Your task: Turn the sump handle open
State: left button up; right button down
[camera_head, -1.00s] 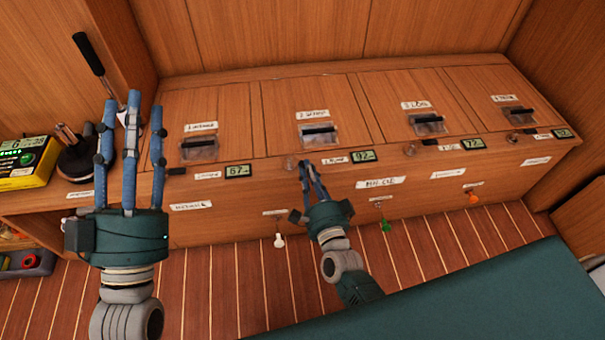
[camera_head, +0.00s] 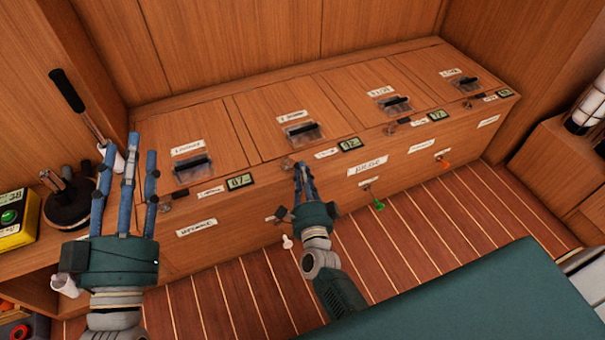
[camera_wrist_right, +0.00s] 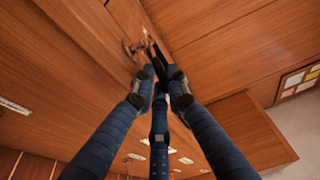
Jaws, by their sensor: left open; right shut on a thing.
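A long wooden locker (camera_head: 240,225) has four lidded bays with black handles in clear recesses and small metal fittings along the front edge. The second bay's black handle (camera_head: 302,128) lies flat under a label hard to read. My right gripper (camera_head: 300,168) is shut at the small metal handle (camera_head: 288,163) left of the 92 display. In the right wrist view, the fingertips (camera_wrist_right: 160,65) meet at this metal fitting (camera_wrist_right: 130,47), partly hiding it. Which handle is the sump one I cannot read surely. My left gripper (camera_head: 131,150) is open and empty, fingers up, before the locker's left end.
A black-gripped lever (camera_head: 67,90) and a dark round-based device (camera_head: 70,200) stand at the left, beside a yellow meter (camera_head: 18,218). A teal surface (camera_head: 455,290) fills the lower right.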

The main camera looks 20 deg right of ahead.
jog(key=shift+f, duration=0.1)
jog(key=c, duration=2)
grip_release()
jog(key=v, duration=1.2)
